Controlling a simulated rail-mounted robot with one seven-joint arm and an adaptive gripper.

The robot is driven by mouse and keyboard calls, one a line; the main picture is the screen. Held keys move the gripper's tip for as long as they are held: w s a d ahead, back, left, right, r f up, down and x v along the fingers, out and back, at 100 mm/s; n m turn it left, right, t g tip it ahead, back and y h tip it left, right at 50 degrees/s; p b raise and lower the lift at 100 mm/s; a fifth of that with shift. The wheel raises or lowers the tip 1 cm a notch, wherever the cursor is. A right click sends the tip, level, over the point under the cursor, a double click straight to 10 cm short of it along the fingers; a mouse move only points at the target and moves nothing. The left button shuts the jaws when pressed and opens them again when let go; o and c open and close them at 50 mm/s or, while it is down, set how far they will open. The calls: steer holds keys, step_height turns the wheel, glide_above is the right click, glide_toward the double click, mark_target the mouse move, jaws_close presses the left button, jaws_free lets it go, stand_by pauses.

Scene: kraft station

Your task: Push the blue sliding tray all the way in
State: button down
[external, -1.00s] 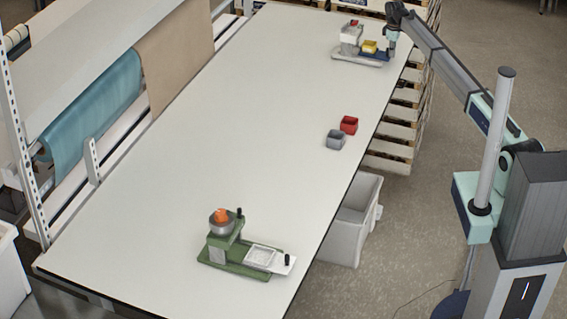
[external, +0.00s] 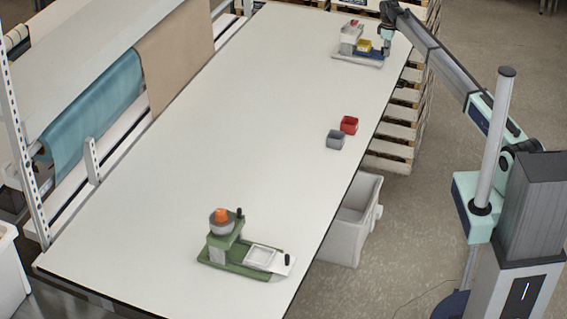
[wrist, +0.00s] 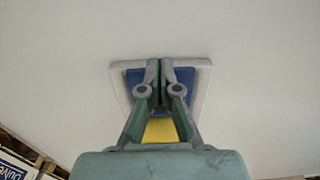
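The blue sliding tray (external: 373,55) is in the grey-white station (external: 349,45) at the far end of the table, carrying a yellow box (external: 364,46). My gripper (external: 386,52) is at the tray's right, outer end, low over the base. In the wrist view, my gripper (wrist: 161,65) has its two fingers together, shut, above the blue tray (wrist: 184,76).
A red box (external: 349,125) and a grey box (external: 336,140) stand near the table's right edge. A green station (external: 230,255) with a white tray (external: 262,257) and an orange item (external: 221,215) is at the near end. The table middle is clear.

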mark_target(370, 62)
steer(key=shift+w+a, duration=0.2)
steer(key=shift+a, duration=0.25)
stand_by(0.3)
steer(key=shift+w+a, duration=0.3)
steer(key=shift+a, duration=0.3)
steer(key=shift+w+a, duration=0.25)
steer(key=shift+a, duration=0.45)
steer(key=shift+w+a, duration=0.25)
steer(key=shift+a, duration=0.25)
steer(key=shift+s+d, duration=0.15)
steer(key=shift+d, duration=0.2)
stand_by(0.6)
steer(key=shift+r+p, duration=1.6)
steer(key=shift+r, duration=1.9)
steer(key=shift+d+f, duration=0.1)
